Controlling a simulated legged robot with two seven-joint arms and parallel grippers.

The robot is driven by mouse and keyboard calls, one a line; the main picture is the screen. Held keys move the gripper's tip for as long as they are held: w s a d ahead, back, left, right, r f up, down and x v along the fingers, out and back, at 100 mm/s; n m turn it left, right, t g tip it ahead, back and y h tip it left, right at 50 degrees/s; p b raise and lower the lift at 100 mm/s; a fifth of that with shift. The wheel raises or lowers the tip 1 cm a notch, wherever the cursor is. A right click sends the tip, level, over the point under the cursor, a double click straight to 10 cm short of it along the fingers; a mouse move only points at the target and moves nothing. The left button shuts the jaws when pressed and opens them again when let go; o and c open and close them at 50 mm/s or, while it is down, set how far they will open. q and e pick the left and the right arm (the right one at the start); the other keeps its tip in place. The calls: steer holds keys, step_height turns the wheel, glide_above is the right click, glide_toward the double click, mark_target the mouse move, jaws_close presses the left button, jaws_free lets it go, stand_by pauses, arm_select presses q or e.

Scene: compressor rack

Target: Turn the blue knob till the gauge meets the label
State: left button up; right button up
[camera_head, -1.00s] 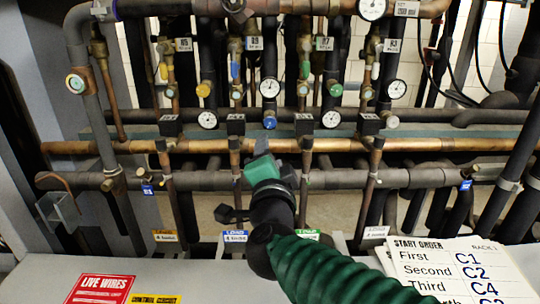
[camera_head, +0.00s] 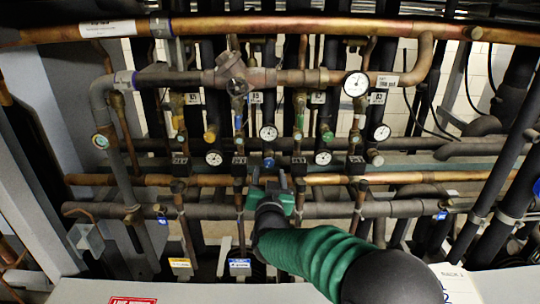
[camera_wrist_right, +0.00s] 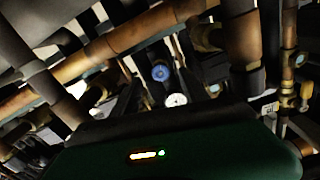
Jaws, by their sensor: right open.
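The blue knob (camera_head: 268,160) sits low on a vertical pipe near the middle of the rack, with a round white gauge (camera_head: 268,132) just above it. A blue-edged label (camera_head: 240,263) hangs at the lower front. My right gripper (camera_head: 270,181) is open just below the knob in the head view, its green body coming up from the lower right. In the right wrist view the knob (camera_wrist_right: 161,73) shows between the dark fingers, with the gauge (camera_wrist_right: 177,100) close by. I see no contact with the knob. My left gripper is not in view.
Copper pipes (camera_head: 330,179) cross the rack behind my gripper. Other gauges, such as one at the right (camera_head: 382,132), and a yellow knob (camera_head: 210,136) flank the blue knob. A yellow label (camera_head: 181,263) and a white start-order sheet (camera_head: 458,284) are in front.

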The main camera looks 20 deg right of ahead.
mark_target(269, 163)
steer(key=x, duration=0.1)
steer(key=p+x, duration=0.1)
steer(key=x, duration=0.1)
steer(key=p+x, duration=0.1)
steer(key=x, duration=0.1)
steer(key=shift+w+d+r, duration=0.1)
steer(key=shift+r, duration=0.2)
steer(key=shift+w, duration=0.35)
steer(key=shift+w+f, duration=0.15)
steer(key=shift+w, duration=0.1)
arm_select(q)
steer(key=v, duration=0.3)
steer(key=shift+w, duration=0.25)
arm_select(e)
steer(key=shift+c, duration=0.4)
steer(key=shift+s, duration=0.1)
jaws_close()
